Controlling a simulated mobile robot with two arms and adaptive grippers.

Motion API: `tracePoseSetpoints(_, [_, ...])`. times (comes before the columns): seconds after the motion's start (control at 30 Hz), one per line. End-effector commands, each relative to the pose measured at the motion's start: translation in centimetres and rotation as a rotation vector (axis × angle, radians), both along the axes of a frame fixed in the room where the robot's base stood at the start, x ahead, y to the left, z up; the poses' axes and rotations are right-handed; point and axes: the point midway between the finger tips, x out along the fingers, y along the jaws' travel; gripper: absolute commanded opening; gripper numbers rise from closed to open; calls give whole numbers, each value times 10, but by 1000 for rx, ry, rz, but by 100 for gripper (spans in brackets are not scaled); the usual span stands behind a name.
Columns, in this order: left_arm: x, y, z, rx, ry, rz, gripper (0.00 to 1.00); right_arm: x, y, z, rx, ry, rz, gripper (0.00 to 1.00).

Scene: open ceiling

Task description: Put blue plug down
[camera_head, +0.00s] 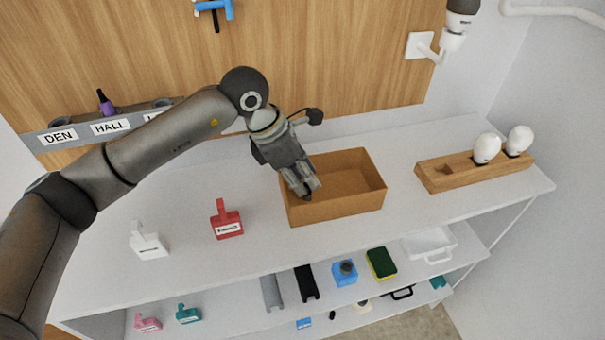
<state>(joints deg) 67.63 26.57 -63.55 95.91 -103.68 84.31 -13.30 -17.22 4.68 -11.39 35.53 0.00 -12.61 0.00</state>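My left gripper (307,190) points down at the left part of an open brown box (337,212) on the white counter. Its fingertips are over or just inside the box, close to its front left wall. The fingers look close together, but I cannot tell whether they are shut or hold anything. No blue plug shows clearly at the fingertips; the gripper and box wall hide part of the inside. A red plug-like piece (227,222) and a white one (148,242) stand on the counter left of the box. My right gripper is not in view.
A wooden holder (455,177) with white bulbs (487,148) stands at the right. The shelf below holds a blue block (344,273), a sponge (381,263) and a white tray (430,243). A labelled rail (85,132) is on the back panel. The counter's front middle is clear.

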Motion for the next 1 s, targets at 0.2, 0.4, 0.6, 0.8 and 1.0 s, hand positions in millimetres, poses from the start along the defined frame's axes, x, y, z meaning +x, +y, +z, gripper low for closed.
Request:
tracePoseSetpoints(0.2, [-2, 14, 32, 0, -7, 2, 27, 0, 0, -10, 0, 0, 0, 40])
tracePoseSetpoints(0.4, [-7, 30, 73, 0, -7, 1, 27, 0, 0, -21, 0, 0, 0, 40])
tracePoseSetpoints(0.6, [-10, 42, 101, 0, -3, 1, 27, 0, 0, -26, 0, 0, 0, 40])
tracePoseSetpoints(0.8, [-12, 46, 111, 0, 0, 0, 27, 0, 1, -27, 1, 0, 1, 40])
tracePoseSetpoints(1.0, [-12, 46, 112, 0, 0, 0, 27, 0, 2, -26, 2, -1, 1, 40])
